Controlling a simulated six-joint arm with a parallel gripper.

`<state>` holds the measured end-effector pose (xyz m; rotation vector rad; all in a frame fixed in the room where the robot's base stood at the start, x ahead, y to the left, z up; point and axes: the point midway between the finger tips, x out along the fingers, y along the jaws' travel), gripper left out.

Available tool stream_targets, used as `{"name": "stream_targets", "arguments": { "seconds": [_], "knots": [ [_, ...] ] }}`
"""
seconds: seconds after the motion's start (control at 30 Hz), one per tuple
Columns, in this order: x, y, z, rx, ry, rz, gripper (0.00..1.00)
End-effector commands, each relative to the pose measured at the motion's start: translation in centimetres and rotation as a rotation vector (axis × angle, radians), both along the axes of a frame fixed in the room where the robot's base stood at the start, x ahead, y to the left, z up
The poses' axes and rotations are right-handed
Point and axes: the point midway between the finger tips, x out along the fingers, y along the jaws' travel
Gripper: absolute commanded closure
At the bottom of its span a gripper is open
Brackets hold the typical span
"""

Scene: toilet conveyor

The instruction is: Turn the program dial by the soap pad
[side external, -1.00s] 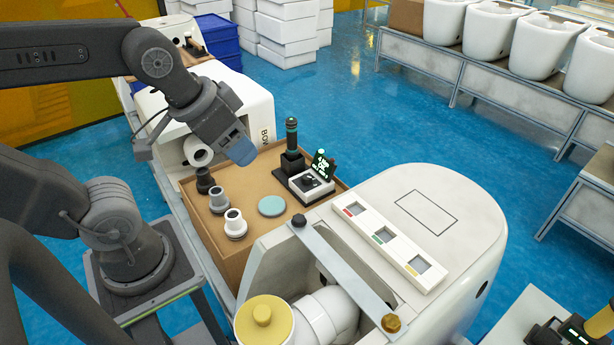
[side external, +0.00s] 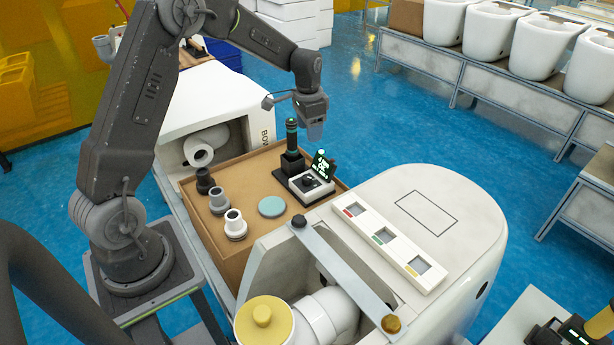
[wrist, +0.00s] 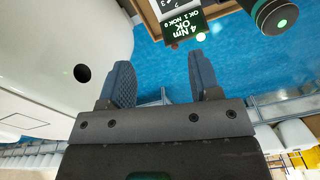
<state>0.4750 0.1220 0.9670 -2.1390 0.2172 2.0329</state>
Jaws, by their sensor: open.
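The teal round soap pad (side external: 271,207) lies flat on the brown tray. To its right is a small white box with a dark knob-like top (side external: 311,182), which looks like the program dial unit; the knob's setting is too small to read. In the wrist view my gripper (wrist: 161,75) is open and empty, with blue floor between the fingers.
A black and green upright tool (side external: 292,140) stands just left of the screen. Several pipe fittings (side external: 235,226) stand at the tray's left. The white ceramic body (side external: 440,200) with a panel of small windows (side external: 385,236) is at the right. A metal bar (side external: 345,275) crosses in front.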

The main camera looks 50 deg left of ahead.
Motion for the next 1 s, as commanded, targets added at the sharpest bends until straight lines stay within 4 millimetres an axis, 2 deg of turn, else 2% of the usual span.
{"name": "stream_targets", "arguments": {
  "seconds": [0.03,0.1,0.23,0.47,0.8,1.0],
  "knots": [
    [0.4,1.0,-1.8,-0.007,0.019,-0.004,0.43],
    [0.9,1.8,-3.4,-0.012,0.035,-0.015,0.43],
    [1.2,2.8,-5.1,-0.017,0.051,-0.026,0.43],
    [1.2,2.9,-7.3,-0.020,0.057,-0.030,0.43],
    [1.2,2.8,-14.1,-0.021,0.057,-0.029,0.43],
    [1.2,2.8,-17.4,-0.020,0.055,-0.029,0.43]
  ]
}}
